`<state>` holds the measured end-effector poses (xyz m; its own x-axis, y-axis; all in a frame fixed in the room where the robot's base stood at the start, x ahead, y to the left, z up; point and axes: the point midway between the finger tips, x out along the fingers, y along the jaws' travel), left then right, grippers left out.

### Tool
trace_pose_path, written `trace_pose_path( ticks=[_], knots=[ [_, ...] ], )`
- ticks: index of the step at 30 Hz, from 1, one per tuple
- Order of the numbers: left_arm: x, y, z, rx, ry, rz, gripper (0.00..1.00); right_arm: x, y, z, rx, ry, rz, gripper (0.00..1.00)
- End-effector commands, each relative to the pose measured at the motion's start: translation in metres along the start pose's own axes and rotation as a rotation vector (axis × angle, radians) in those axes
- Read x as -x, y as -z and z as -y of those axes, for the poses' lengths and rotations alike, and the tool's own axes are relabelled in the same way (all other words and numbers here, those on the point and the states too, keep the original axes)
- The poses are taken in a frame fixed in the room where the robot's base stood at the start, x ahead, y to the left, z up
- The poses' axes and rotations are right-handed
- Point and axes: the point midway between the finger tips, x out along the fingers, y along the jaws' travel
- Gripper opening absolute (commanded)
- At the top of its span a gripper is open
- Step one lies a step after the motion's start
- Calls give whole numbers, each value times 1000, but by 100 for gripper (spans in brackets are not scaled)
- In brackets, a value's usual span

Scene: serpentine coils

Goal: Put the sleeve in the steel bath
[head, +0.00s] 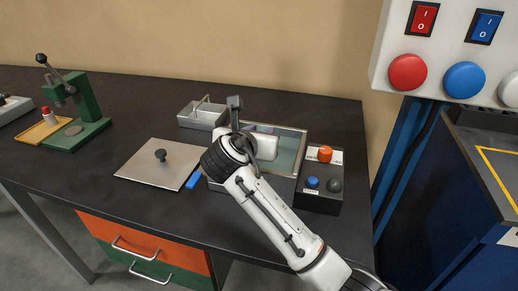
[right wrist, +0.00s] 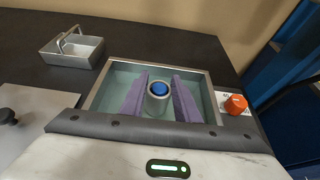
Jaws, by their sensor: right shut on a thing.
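The steel bath (head: 303,146) stands open on the dark bench, with a metal rim and greenish liquid or lining inside. It also shows in the right wrist view (right wrist: 213,90). My right gripper (right wrist: 160,92) points down over the bath, its two purple fingers on either side of the sleeve. The sleeve (right wrist: 159,97) is a small grey round piece with a blue centre, held between the fingers within the bath's outline. I cannot tell how deep it sits or whether it touches the bottom. In the head view my right arm and hand hide the sleeve. My left gripper is not in view.
A flat metal lid (head: 140,170) with a black knob lies left of the bath. A small steel basket (head: 203,117) stands behind it. A control box (head: 319,198) with several buttons stands right of the bath. A green press (head: 88,115) is at far left.

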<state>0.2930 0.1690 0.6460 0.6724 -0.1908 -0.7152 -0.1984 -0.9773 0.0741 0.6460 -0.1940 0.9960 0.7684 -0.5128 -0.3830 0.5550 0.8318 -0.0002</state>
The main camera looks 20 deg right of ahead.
Motion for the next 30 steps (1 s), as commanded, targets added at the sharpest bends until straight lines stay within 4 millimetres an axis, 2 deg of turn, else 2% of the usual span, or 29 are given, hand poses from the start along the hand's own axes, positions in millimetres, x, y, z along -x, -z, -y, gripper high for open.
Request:
trace_pose_path(
  ticks=[5,12,22,23,24,26,30],
  knots=[
    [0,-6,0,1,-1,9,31,-6,12,0,0,1,3,0],
    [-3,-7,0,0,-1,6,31,-18,41,0,0,1,1,0],
    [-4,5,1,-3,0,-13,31,-18,43,0,0,0,3,0],
    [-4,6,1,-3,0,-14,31,-19,44,0,0,0,2,30],
    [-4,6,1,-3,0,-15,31,-19,44,0,0,0,2,37],
    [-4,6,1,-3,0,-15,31,-19,44,0,0,0,2,47],
    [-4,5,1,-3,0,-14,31,-19,44,0,-1,0,2,47]
  ],
)
